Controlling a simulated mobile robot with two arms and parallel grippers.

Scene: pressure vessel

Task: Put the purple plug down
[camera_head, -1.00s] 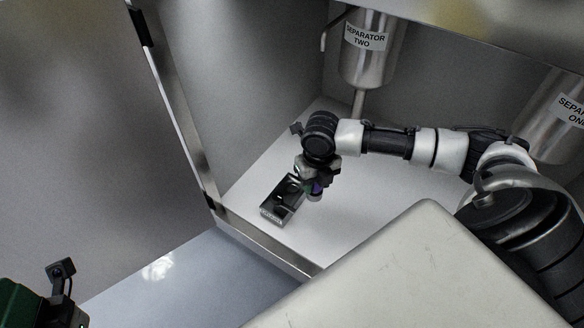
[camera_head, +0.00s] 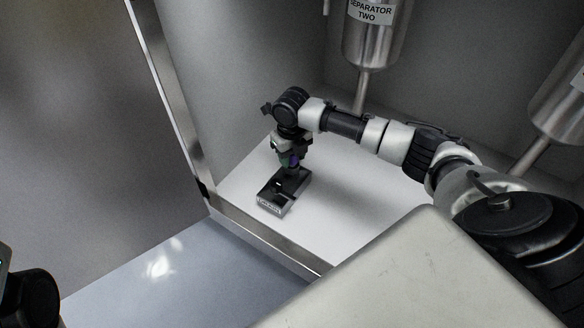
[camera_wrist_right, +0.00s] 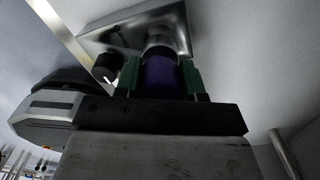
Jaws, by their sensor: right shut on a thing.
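The purple plug (camera_wrist_right: 160,78) is between the green-padded fingers of my right gripper (camera_wrist_right: 160,72) in the right wrist view. The gripper is shut on it. In the head view my right gripper (camera_head: 291,168) points down over a small dark metal block with a labelled front (camera_head: 275,206), with a little purple (camera_head: 294,160) showing between its fingers. The plug's far end is at or just above the block's top. I cannot tell whether they touch. A dark part of my left arm shows at the lower left; its fingers are not in view.
The block stands on a white shelf floor (camera_head: 360,205) with a metal front lip (camera_head: 265,240). The Separator Two vessel (camera_head: 370,40) hangs behind, and another vessel (camera_head: 560,105) hangs at the right. A grey wall is at the left. The floor right of the block is clear.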

